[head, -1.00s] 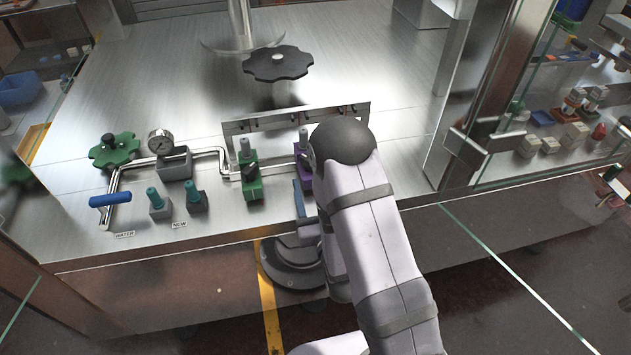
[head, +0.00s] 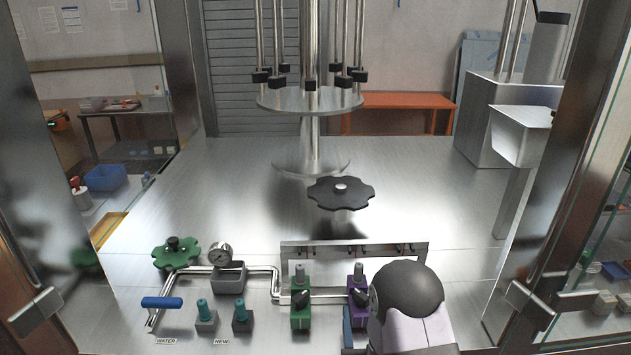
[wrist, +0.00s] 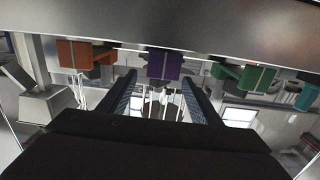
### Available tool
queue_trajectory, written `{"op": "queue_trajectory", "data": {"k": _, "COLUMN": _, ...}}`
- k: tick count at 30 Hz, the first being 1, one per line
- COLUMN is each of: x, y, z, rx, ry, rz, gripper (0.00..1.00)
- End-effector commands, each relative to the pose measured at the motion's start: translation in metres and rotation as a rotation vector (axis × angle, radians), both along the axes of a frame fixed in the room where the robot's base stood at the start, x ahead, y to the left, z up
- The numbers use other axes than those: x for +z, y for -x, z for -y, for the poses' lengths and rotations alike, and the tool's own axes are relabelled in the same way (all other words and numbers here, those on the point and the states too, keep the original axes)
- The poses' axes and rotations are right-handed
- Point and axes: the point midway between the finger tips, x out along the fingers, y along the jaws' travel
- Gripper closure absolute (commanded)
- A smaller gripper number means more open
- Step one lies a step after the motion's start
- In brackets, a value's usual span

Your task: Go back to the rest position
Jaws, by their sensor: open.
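In the head view my arm's dark rounded joint and pale link stand at the front right of the steel deck (head: 225,170), and the fingers are hidden there. Beyond the fingers in the wrist view are a purple block (wrist: 165,65), an orange block (wrist: 75,54) and a green block (wrist: 257,78). The gripper is apart from them as far as I can tell.
A purple valve block (head: 357,315) and green valve block (head: 301,312) stand left of my arm. A pipe with a gauge (head: 221,254), green handwheel (head: 176,252) and blue lever (head: 161,303) lies further left. A black knob (head: 340,193) stands mid-deck. Glass panels flank the sides.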

Motion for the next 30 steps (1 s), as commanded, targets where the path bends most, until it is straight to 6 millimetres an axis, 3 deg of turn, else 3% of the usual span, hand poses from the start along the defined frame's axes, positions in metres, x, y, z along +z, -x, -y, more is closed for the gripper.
{"op": "queue_trajectory", "data": {"k": 10, "x": 0.072, "y": -0.050, "z": 0.006, "rx": -0.035, "ry": -0.075, "rz": -0.122, "gripper": 0.42}}
{"op": "queue_trajectory", "data": {"k": 14, "x": 0.074, "y": -0.050, "z": 0.005, "rx": -0.034, "ry": -0.094, "rz": -0.251, "gripper": 0.42}}
{"op": "queue_trajectory", "data": {"k": 23, "x": 0.077, "y": -0.011, "z": 0.003, "rx": -0.020, "ry": -0.113, "rz": -0.585, "gripper": 0.42}}
{"op": "queue_trajectory", "data": {"k": 30, "x": 0.087, "y": 0.047, "z": 0.001, "rx": -0.005, "ry": -0.114, "rz": -0.836, "gripper": 0.42}}
